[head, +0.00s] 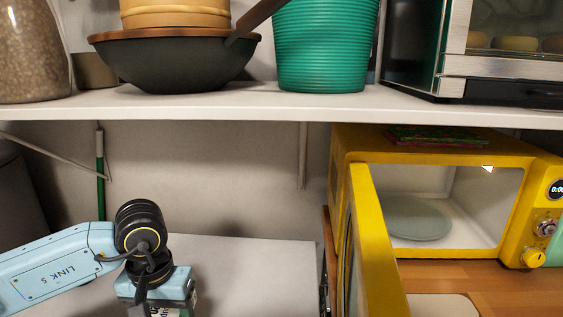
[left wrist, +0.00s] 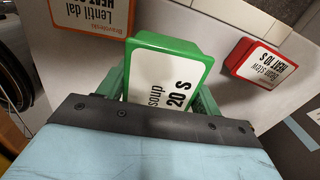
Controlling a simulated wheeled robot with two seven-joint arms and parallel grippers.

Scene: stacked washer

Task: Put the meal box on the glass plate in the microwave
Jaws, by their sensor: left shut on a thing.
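The yellow microwave (head: 440,155) stands at the right in the head view with its door (head: 368,250) swung open. The round glass plate (head: 415,220) lies inside it, with nothing on it. My left gripper (left wrist: 163,98) is shut on a green-edged meal box (left wrist: 172,62) with a white label reading "soup" and "20 S". In the head view, my left arm enters from the lower left, and its gripper is mostly cut off by the bottom edge, left of the microwave. My right gripper is not in view.
An orange box labelled Lentil dal (left wrist: 92,14) and a red box labelled Bean stew (left wrist: 258,62) lie nearby. The open door stands between my left arm and the microwave cavity. A shelf (head: 200,104) with a wok (head: 175,65) and green basket (head: 322,45) hangs above.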

